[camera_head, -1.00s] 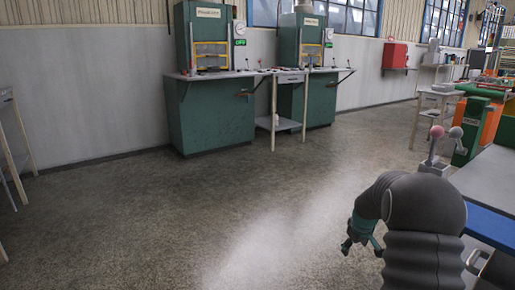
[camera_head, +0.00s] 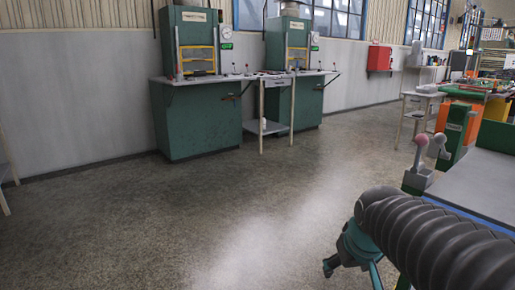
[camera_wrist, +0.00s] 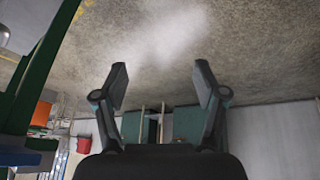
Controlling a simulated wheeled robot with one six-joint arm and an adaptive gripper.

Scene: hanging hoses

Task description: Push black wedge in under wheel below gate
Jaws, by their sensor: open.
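My gripper (camera_wrist: 160,85) is open and empty in the wrist view, its two fingers spread apart with floor and a green machine showing beyond them. In the head view my gripper (camera_head: 352,268) hangs at the lower right over the floor, beside the grey-topped bench. No black wedge, wheel or gate can be made out in either view.
Two green press machines (camera_head: 193,110) stand along the back wall with a small side table (camera_head: 268,125) between them. A grey bench top (camera_head: 480,185) with two knobbed levers (camera_head: 420,160) is close on the right. The speckled floor (camera_head: 150,220) in the middle and left is clear.

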